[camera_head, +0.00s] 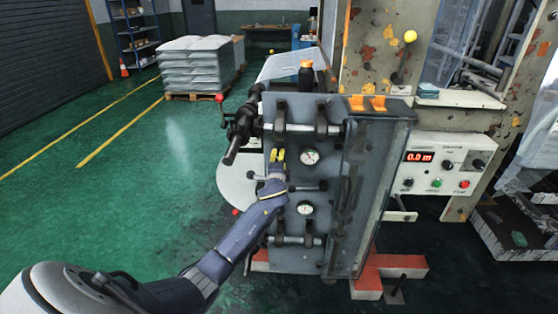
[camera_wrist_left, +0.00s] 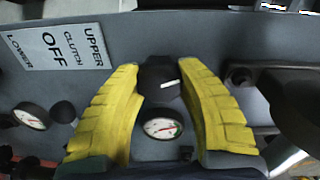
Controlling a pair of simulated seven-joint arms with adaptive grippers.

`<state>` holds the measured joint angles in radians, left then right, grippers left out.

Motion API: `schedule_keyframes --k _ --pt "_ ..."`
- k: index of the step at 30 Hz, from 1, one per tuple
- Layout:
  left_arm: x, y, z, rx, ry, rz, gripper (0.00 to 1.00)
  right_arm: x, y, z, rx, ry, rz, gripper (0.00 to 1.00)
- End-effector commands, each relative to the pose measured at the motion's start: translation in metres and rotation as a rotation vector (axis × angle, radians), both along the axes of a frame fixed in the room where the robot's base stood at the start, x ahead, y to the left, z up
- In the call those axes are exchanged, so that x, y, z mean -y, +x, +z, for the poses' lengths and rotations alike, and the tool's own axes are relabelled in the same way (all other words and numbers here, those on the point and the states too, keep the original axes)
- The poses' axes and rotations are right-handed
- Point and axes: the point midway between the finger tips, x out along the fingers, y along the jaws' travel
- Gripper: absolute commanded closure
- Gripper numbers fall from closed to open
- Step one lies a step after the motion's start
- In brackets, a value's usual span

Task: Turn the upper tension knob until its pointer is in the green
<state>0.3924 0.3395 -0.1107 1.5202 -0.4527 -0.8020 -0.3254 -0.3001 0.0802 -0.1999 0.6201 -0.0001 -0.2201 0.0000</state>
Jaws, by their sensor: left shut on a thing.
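My left gripper (camera_head: 278,156) reaches the front of the grey machine panel. In the left wrist view its two yellow fingers (camera_wrist_left: 162,76) close on opposite sides of the dark upper tension knob (camera_wrist_left: 160,82), which has a white line on it. The upper gauge (camera_wrist_left: 163,128) lies between the fingers beside the knob; it also shows in the head view (camera_head: 309,157). Its face is white with a little green and red; where its pointer stands is too small to tell. In the head view my gripper hides the knob. My right gripper is not in view.
A lower gauge (camera_wrist_left: 30,115) and lower knob (camera_wrist_left: 64,114) sit further along the panel. A plate (camera_wrist_left: 58,46) reads UPPER, CLUTCH OFF, LOWER. Dark rollers (camera_head: 240,125) jut out left of the panel. A control box (camera_head: 441,165) reads 0.0 m.

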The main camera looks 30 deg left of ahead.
Motion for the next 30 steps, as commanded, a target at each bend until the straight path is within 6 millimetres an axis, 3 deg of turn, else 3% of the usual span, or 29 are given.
schedule_keyframes --k 12,30 --pt "0.0004 0.0010 0.0022 -0.108 0.212 -0.001 0.92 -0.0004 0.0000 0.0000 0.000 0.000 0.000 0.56" --pt "0.0008 0.0011 0.0021 -0.138 0.266 -0.002 0.92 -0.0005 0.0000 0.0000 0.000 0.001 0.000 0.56"
